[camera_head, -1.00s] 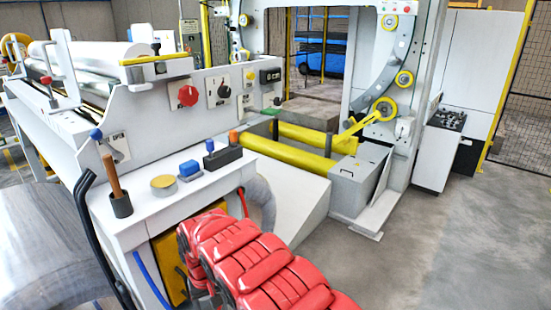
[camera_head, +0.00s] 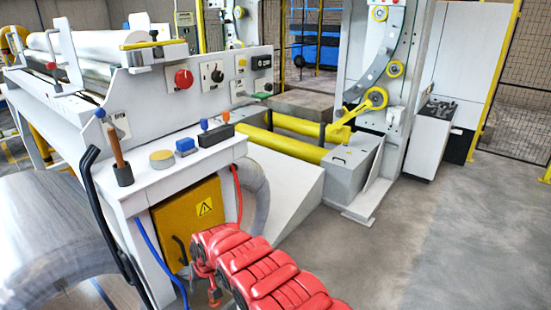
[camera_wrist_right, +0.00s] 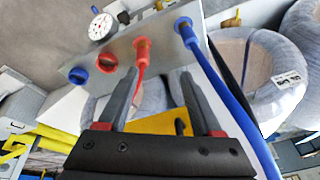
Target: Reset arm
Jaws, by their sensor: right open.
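My right arm (camera_head: 255,272) with its red segmented covers reaches in from the bottom of the head view, in front of the white machine bench. Its jaws are hard to make out there. In the right wrist view my right gripper (camera_wrist_right: 158,72) is open, its two dark fingers well apart. A red hose (camera_wrist_right: 140,68) shows between the fingertips; I cannot tell how far beyond them it is. Nothing is held between the fingers. My left gripper is not in view.
A yellow cabinet (camera_head: 188,215) with a warning sign stands beside my right arm. A large wrapped coil (camera_head: 50,235) stands at left. Floor at right (camera_head: 430,245) is clear.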

